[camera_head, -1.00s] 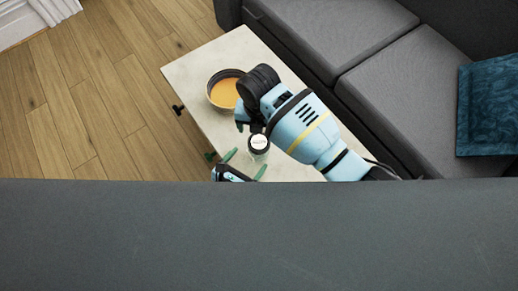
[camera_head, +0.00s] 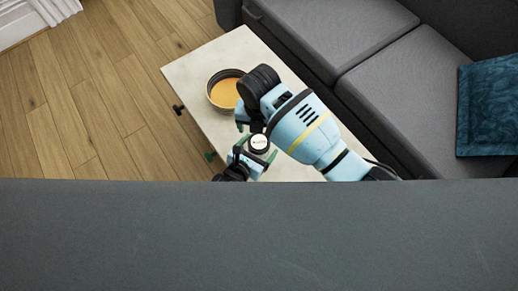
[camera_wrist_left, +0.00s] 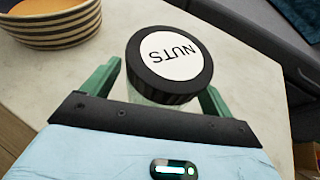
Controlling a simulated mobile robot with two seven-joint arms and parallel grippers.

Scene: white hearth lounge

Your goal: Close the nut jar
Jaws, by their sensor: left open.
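The nut jar's round lid (camera_head: 259,143) is black with a white top, and it reads NUTS in the left wrist view (camera_wrist_left: 172,55). It is over the jar, whose pale glass body (camera_wrist_left: 143,97) shows only as a sliver beneath it. I cannot tell whether the lid is fully seated. My left gripper (camera_head: 255,154) is open, with its green fingers on either side of the jar. In the left wrist view its fingers (camera_wrist_left: 156,88) also flank the jar, with a gap visible at the left; contact at the right is unclear. My right gripper does not show.
A striped bowl (camera_wrist_left: 55,27) with orange contents (camera_head: 225,92) stands beyond the jar on the pale table (camera_head: 205,62). A grey sofa (camera_head: 385,75) borders the table. A dark grey surface (camera_head: 260,235) fills the foreground. My blue arm link hides part of the table.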

